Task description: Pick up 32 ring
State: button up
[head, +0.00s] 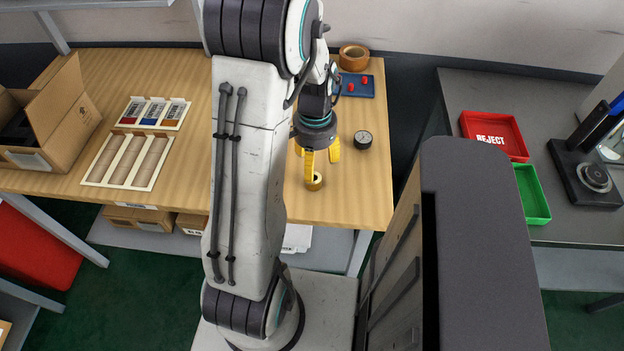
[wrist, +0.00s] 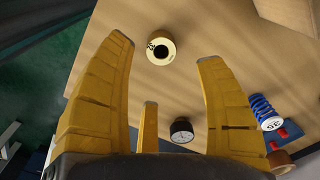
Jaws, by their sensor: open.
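A pale yellow ring with a dark centre (head: 314,187) lies on the wooden table near its front edge. In the wrist view the ring (wrist: 161,36) lies flat beyond the fingertips, with a small dark mark on its face that I cannot read clearly. My gripper (head: 321,152) points down just above and behind the ring in the head view. In the wrist view my gripper (wrist: 165,62) has its yellow fingers spread, with nothing between them. The ring appears apart from the fingers.
A round black gauge (head: 362,139) stands right of the gripper. A blue tray with red parts (head: 357,92) and a brown tape roll (head: 353,58) are behind. A blue spring-like part (wrist: 262,108) shows in the wrist view. Bare table surrounds the ring.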

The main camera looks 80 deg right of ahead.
aim_at(316, 185)
jog(key=shift+f, duration=3.65)
jog(key=shift+o, duration=0.2)
grip_shut()
